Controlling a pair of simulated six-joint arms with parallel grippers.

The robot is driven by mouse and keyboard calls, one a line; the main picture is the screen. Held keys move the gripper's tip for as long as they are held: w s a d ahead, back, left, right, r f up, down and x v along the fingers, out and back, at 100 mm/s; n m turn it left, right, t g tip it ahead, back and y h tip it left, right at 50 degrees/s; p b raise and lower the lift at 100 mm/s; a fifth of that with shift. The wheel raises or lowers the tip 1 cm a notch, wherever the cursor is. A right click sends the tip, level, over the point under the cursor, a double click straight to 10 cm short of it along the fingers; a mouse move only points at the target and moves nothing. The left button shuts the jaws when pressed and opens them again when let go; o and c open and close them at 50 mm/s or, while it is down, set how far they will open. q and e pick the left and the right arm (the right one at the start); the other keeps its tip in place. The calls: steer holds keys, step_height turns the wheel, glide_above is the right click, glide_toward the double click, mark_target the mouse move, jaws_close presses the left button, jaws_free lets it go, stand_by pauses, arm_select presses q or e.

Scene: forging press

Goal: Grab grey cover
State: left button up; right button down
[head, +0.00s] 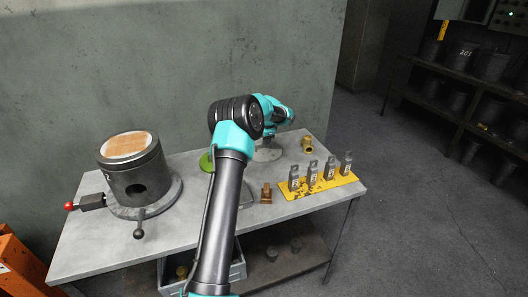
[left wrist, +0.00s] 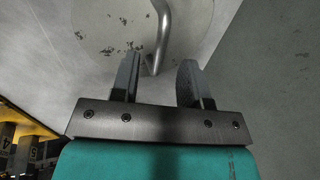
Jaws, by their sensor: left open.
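The grey cover is a round, worn grey disc with a bent metal handle. In the left wrist view the cover (left wrist: 100,28) fills the top middle, with its handle (left wrist: 163,30) curving down between my fingers. In the head view the cover (head: 268,155) lies near the back edge of the table, partly hidden by my left arm. My left gripper (left wrist: 156,72) is open, its fingers on either side of the handle's lower end. I cannot tell whether they touch it. My right gripper is not in view.
A cylindrical pot (head: 135,180) with a red-knobbed lever stands on the left of the table (head: 90,245). A yellow rack (head: 320,185) with several numbered metal pieces, a small copper piece (head: 266,193) and a brass fitting (head: 307,145) are at the right. A wall stands behind.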

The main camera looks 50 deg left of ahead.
mark_target(264, 147)
arm_select(q)
steer(key=x, duration=0.4)
steer(key=shift+f, duration=0.15)
jaws_close()
stand_by(0.5)
